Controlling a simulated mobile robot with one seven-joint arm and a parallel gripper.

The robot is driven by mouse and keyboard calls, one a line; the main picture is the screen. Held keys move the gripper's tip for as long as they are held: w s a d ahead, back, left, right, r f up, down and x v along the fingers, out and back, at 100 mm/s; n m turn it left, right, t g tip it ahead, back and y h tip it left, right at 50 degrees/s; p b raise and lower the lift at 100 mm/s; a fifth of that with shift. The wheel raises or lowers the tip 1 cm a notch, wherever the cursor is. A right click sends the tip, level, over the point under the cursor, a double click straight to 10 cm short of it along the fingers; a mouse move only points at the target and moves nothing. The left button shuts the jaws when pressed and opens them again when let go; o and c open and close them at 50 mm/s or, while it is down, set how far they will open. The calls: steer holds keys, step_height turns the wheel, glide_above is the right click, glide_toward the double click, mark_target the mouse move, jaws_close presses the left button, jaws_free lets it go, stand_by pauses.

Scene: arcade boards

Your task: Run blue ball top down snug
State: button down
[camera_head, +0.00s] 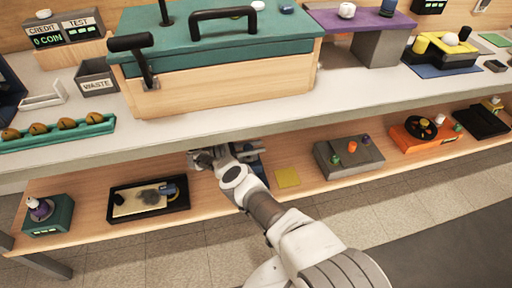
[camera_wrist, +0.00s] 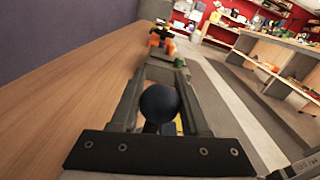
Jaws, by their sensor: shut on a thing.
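A dark blue ball top (camera_wrist: 158,103) sits between the two fingers of my gripper (camera_wrist: 160,85) in the wrist view, with a dark piece showing just below it. The fingers stand on either side of the ball and are shut on it. In the head view my gripper (camera_head: 203,159) reaches onto the lower shelf, under the front edge of the counter. The ball is hidden there. A dark blue and grey unit (camera_head: 257,168) shows partly behind my arm. I cannot tell how the ball is seated or whether a gap is under it.
The lower shelf (camera_head: 90,195) holds a black tray (camera_head: 116,208) to the left and a grey box with coloured knobs (camera_head: 348,157) to the right. A yellow square (camera_head: 287,177) lies close to my arm. The counter (camera_head: 210,126) overhangs the shelf.

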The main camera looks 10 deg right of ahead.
steer(key=shift+w+a+r, duration=0.1)
steer(key=shift+w+r, duration=0.05)
steer(key=shift+r, duration=0.15)
steer(key=c, duration=0.7)
jaws_free()
steer(key=shift+o, duration=1.6)
steer(key=shift+f, duration=0.15)
steer(key=shift+f, duration=0.1)
